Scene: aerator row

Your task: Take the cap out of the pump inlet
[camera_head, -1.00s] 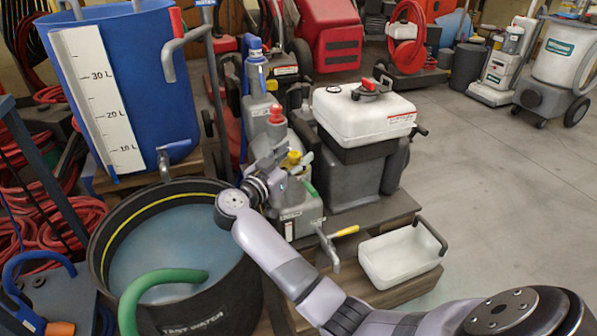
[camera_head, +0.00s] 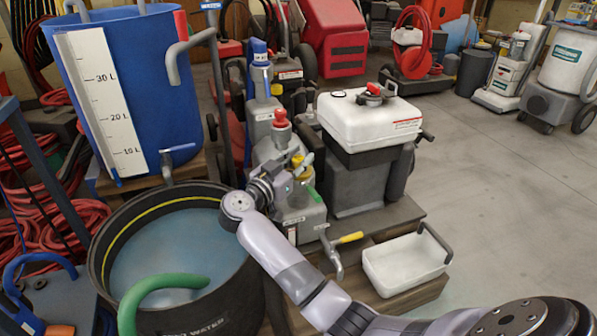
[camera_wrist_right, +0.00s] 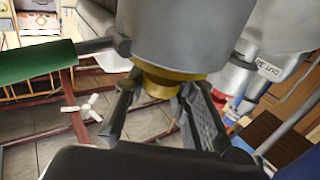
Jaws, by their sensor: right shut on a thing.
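The grey pump unit (camera_head: 297,218) stands on the wooden platform, left of the white tank. A yellow cap (camera_head: 297,160) shows in the head view, close to my right gripper (camera_head: 302,170). In the right wrist view the yellow cap (camera_wrist_right: 158,84) sits at the end of a grey cylinder (camera_wrist_right: 190,35). My right gripper (camera_wrist_right: 160,95) has a finger on each side of the cap and is shut on it. The cap appears still against the cylinder; any gap is too small to tell. My left gripper is not in view.
A black tub of water (camera_head: 105,255) with a green hose (camera_head: 150,290) stands left of my right arm. A blue measuring bucket (camera_head: 130,75) stands behind it. A white tray (camera_head: 405,262) and a yellow-handled tap (camera_head: 345,239) are at front right.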

